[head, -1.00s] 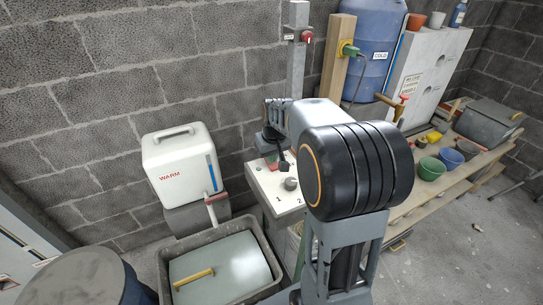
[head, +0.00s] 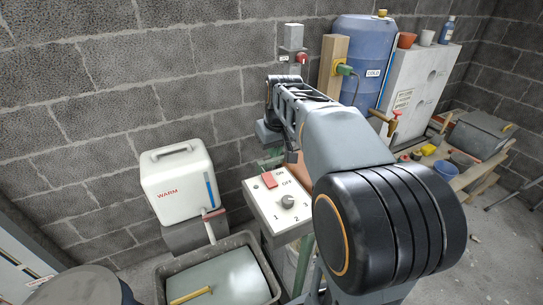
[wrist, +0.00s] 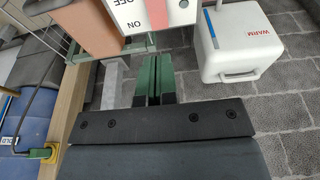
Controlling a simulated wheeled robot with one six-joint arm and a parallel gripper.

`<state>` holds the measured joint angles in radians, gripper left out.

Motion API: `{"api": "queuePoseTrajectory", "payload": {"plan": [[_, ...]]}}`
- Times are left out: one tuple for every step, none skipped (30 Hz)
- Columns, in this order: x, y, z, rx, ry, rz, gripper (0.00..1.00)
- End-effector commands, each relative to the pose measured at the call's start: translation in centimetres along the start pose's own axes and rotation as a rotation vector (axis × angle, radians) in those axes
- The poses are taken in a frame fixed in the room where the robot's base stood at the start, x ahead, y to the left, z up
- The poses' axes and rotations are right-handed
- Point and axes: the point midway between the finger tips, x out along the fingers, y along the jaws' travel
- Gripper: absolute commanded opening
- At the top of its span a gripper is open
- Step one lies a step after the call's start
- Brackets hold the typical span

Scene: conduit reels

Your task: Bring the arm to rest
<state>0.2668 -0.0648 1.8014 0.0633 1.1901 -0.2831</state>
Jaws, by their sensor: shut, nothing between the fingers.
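My arm (head: 340,140) reaches from its black joint at lower right toward the wall, its far end above the back of a white control box (head: 262,205). The box carries a red switch (head: 269,181), a grey knob (head: 288,201) and the marks ON, OFF, 1 and 2. In the wrist view my gripper (wrist: 153,66) has its green fingers close together, shut and empty. The control box (wrist: 150,12) shows upside down beyond the fingertips. In the head view the fingers are hard to make out behind the box.
A white WARM canister (head: 178,186) stands left of the box, above a grey tub (head: 252,242) with a yellow handle inside. A wooden post (head: 331,68) with a green plug and a blue COLD barrel (head: 367,50) stand behind my arm. A bench with pots is at right.

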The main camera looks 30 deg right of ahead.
Motion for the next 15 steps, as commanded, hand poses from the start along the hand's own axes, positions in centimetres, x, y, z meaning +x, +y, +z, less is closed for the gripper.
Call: {"api": "queuePoseTrajectory", "payload": {"plan": [[-0.31, 0.01, 0.07, 0.000, 0.001, 0.000, 0.00], [-0.45, 0.01, 0.11, 0.000, 0.001, 0.000, 0.00], [-0.60, 0.00, 0.16, 0.000, 0.000, 0.000, 0.00], [-0.67, 0.00, 0.18, 0.000, 0.000, 0.000, 0.00], [-0.73, 0.00, 0.19, 0.000, 0.000, 0.000, 0.00], [-0.77, 0.00, 0.20, 0.000, 0.000, 0.000, 0.00], [-0.79, 0.00, 0.21, 0.000, 0.000, 0.000, 0.00], [-0.80, 0.00, 0.21, 0.000, 0.000, 0.000, 0.00], [-0.80, 0.00, 0.21, 0.000, 0.000, 0.000, 0.00], [-0.79, 0.00, 0.21, 0.000, 0.000, 0.000, 0.00], [-0.79, 0.00, 0.21, 0.000, 0.000, 0.000, 0.00], [-0.78, 0.00, 0.21, 0.000, 0.000, 0.000, 0.00], [-0.78, 0.00, 0.20, 0.000, 0.000, 0.000, 0.00], [-0.77, 0.00, 0.20, 0.000, 0.000, 0.000, 0.00], [-0.77, 0.00, 0.20, 0.000, 0.000, 0.000, 0.00]]}}
